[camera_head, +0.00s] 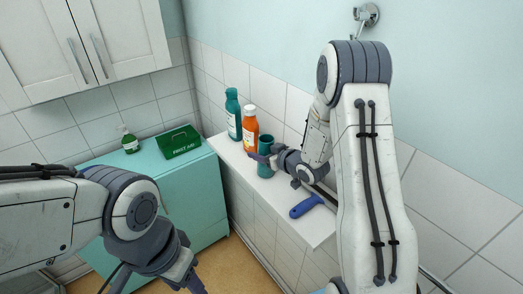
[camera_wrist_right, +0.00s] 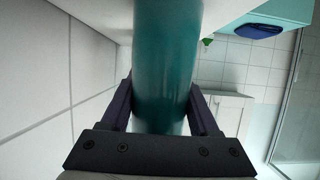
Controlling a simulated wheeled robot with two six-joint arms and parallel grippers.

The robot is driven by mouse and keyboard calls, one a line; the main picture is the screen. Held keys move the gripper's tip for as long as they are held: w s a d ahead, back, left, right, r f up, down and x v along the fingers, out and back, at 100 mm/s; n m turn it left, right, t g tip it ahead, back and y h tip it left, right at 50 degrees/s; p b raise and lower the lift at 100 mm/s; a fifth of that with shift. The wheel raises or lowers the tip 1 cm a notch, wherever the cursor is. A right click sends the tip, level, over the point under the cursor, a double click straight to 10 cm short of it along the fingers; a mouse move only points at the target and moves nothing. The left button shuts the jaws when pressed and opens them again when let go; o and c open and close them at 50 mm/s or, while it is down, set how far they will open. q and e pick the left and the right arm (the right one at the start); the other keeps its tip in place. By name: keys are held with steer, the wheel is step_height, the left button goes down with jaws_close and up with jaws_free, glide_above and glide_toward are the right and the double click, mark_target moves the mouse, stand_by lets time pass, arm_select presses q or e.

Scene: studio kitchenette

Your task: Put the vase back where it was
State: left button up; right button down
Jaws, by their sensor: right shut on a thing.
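The vase (camera_head: 265,168) is a plain teal cylinder, upright at the white ledge by the tiled wall. My right gripper (camera_head: 264,158) is shut on it, with a finger on either side. In the right wrist view the vase (camera_wrist_right: 167,65) fills the space between the two dark fingers. I cannot tell whether its base touches the ledge or hangs slightly above it.
On the white ledge (camera_head: 232,152), an orange bottle (camera_head: 251,130) and a teal bottle (camera_head: 233,115) stand behind the vase. A blue-handled brush (camera_head: 306,206) lies nearer. A green first-aid box (camera_head: 181,142) and a green bottle (camera_head: 129,140) are on the teal cabinet (camera_head: 190,178).

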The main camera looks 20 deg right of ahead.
steer(key=shift+f, duration=0.1)
steer(key=shift+c, duration=0.7)
jaws_free()
